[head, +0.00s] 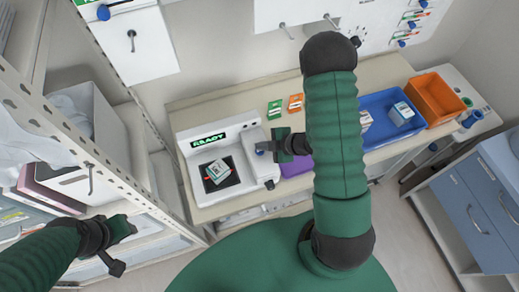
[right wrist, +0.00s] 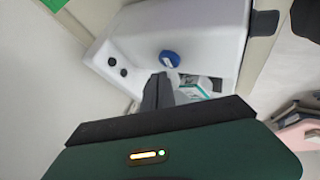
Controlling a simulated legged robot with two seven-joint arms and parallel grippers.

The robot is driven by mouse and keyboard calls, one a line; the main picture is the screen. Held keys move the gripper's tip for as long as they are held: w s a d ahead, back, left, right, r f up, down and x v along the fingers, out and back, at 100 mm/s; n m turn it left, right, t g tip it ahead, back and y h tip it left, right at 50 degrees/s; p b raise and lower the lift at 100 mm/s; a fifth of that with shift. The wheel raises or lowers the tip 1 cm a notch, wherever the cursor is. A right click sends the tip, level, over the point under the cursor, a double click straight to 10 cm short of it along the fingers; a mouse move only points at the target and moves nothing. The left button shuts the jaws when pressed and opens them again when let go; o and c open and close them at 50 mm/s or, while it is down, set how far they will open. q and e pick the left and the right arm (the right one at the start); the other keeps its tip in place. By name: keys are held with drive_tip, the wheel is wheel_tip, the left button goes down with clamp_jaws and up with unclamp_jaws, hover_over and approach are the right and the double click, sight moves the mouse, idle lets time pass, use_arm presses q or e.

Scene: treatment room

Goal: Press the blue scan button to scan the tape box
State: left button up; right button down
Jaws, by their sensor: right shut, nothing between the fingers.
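The white scanner (head: 196,195) stands on the counter, its screen reading READY. The tape box (head: 217,171), white with teal and red marks, lies tilted on the scanner's black pad (head: 213,185). The blue scan button (right wrist: 169,59) is a round knob on the scanner's white top, partly visible in the head view. My right gripper (head: 268,147) is shut and empty; its fingertips (right wrist: 160,78) are close to the button. I cannot tell whether they touch. The tape box also shows behind the fingers in the right wrist view (right wrist: 196,89). My left gripper (head: 120,246) is open and empty, far left of the scanner.
Green (head: 274,109) and orange (head: 296,102) boxes stand behind the scanner. A blue tray (head: 378,103) holding boxes and an orange bin (head: 433,98) stand to the right. A perforated shelf frame (head: 75,139) rises at left, near my left arm.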

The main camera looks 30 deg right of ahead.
drive_tip(key=shift+a, duration=0.15)
drive_tip(key=shift+d+f+b, duration=0.3)
drive_tip(key=shift+d+f, duration=0.1)
drive_tip(key=shift+d, duration=0.1)
use_arm(q)
drive_tip(key=shift+d+f, duration=0.3)
use_arm(e)
drive_tip(key=shift+d+f, duration=0.1)
drive_tip(key=shift+d, duration=0.2)
use_arm(q)
drive_tip(key=shift+a, duration=0.15)
use_arm(e)
drive_tip(key=shift+a, duration=0.2)
use_arm(q)
drive_tip(key=shift+a+f, duration=0.2)
drive_tip(key=shift+a, duration=0.05)
use_arm(e)
drive_tip(key=shift+a+f, duration=0.1)
drive_tip(key=shift+a, duration=0.1)
